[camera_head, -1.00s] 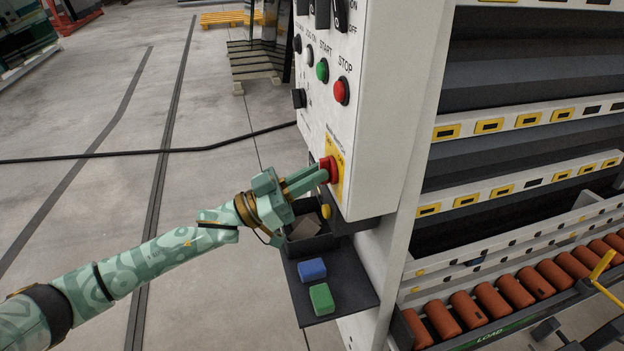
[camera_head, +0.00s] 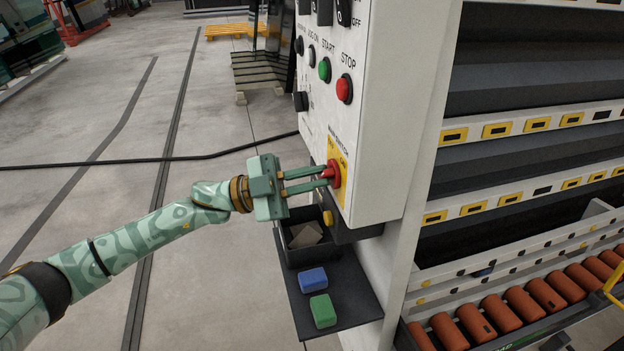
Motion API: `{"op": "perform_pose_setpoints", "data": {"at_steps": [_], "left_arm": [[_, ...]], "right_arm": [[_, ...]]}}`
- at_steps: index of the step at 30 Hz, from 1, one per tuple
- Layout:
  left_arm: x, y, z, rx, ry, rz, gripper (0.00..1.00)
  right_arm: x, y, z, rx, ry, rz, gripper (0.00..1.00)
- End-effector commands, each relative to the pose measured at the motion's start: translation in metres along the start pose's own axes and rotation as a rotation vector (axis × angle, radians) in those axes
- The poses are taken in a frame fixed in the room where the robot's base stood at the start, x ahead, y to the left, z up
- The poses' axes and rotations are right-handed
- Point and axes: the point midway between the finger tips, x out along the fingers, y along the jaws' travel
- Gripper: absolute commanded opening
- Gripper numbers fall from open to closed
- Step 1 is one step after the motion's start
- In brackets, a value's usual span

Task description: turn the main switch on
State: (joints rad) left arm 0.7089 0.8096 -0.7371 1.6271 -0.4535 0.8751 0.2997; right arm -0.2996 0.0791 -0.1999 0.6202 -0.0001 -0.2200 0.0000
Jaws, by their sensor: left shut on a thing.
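The main switch (camera_head: 335,173) is a red knob on a yellow plate, low on the white control panel (camera_head: 385,120). The lettering above the plate reads as main switch. My left gripper (camera_head: 326,178) reaches in from the left, level with the knob. Its two fingers are shut on the red knob, one above the other. The fingertips hide part of the knob, and its exact turn angle is hard to read. My right gripper is not in view.
Above are a green START button (camera_head: 325,69), a red STOP button (camera_head: 344,88) and black switches. Below, a dark shelf (camera_head: 345,310) holds a blue block (camera_head: 313,279) and a green block (camera_head: 323,311), beside a dark bin (camera_head: 297,252). Orange rollers (camera_head: 525,305) lie right.

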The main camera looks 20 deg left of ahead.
Motion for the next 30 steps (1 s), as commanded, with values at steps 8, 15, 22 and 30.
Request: {"op": "perform_pose_setpoints", "data": {"at_steps": [8, 15, 22, 30], "left_arm": [[-0.0005, 0.0004, 0.0008, 0.054, -0.002, 0.024, 0.00], [-0.0004, 0.0004, 0.0006, 0.062, -0.002, 0.027, 0.00], [-0.0004, 0.0005, 0.0007, 0.061, -0.002, 0.027, 0.25], [-0.0002, 0.0000, 0.0003, 0.060, -0.001, 0.026, 0.33]], "right_arm": [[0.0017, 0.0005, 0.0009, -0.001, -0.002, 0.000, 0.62], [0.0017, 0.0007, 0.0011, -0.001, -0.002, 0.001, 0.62], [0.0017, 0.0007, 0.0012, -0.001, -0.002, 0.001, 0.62], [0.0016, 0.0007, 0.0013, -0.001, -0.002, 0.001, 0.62]]}}
